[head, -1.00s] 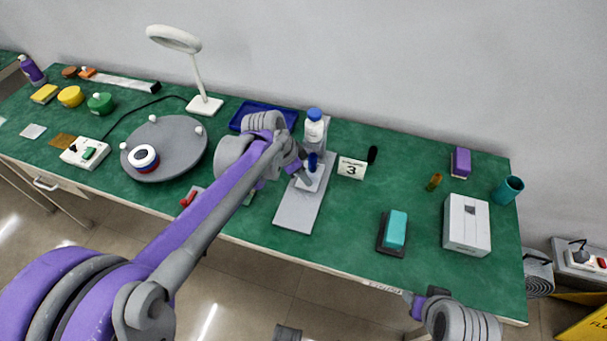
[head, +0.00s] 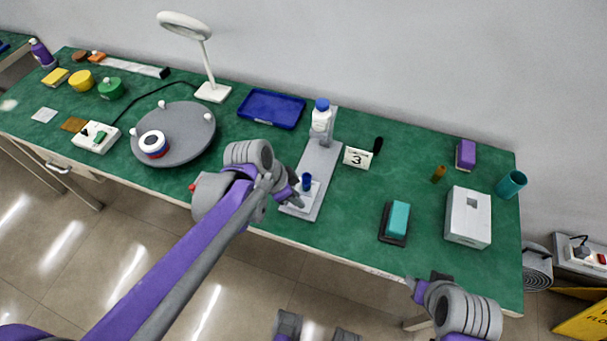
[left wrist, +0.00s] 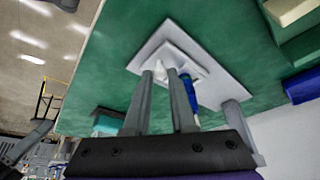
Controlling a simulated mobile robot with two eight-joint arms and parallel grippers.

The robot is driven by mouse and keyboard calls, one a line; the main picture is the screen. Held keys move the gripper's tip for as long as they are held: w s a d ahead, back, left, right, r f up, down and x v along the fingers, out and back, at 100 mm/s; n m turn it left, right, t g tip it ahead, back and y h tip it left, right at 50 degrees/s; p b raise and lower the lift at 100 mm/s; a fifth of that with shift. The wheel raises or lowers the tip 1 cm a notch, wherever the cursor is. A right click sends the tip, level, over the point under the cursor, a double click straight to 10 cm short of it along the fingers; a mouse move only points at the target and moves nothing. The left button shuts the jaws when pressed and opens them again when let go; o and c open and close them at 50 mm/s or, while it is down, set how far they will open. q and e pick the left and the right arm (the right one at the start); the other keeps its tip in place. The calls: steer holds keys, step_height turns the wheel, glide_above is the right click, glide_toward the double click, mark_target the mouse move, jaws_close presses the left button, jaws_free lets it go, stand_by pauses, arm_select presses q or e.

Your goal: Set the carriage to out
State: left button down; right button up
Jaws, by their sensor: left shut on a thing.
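The carriage (head: 312,187) is a small pale block with a blue knob (head: 306,180) on a long grey base plate (head: 322,160). It sits near the plate's front end, well apart from a white bottle with a blue cap (head: 321,117) at the back end. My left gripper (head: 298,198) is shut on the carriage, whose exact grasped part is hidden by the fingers. In the left wrist view the fingers (left wrist: 162,85) reach over the carriage (left wrist: 172,58). My right gripper (head: 412,285) is by the table's front edge, away from the carriage; its jaws are unclear.
A blue tray (head: 271,109) lies behind left, and a grey round turntable (head: 195,140) is at left. A teal-topped block (head: 397,217) and white box (head: 468,218) are at right. Green table is clear between.

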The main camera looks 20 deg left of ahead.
arm_select(q)
steer(key=shift+s, duration=0.4)
steer(key=c, duration=0.7)
jaws_free()
steer(key=shift+s, duration=0.2)
steer(key=shift+c, duration=0.2)
steer(key=shift+w+r, duration=0.1)
steer(key=p+v, duration=0.2)
steer(key=v, duration=0.8)
steer(key=shift+a+r, duration=0.2)
steer(key=shift+r, duration=0.05)
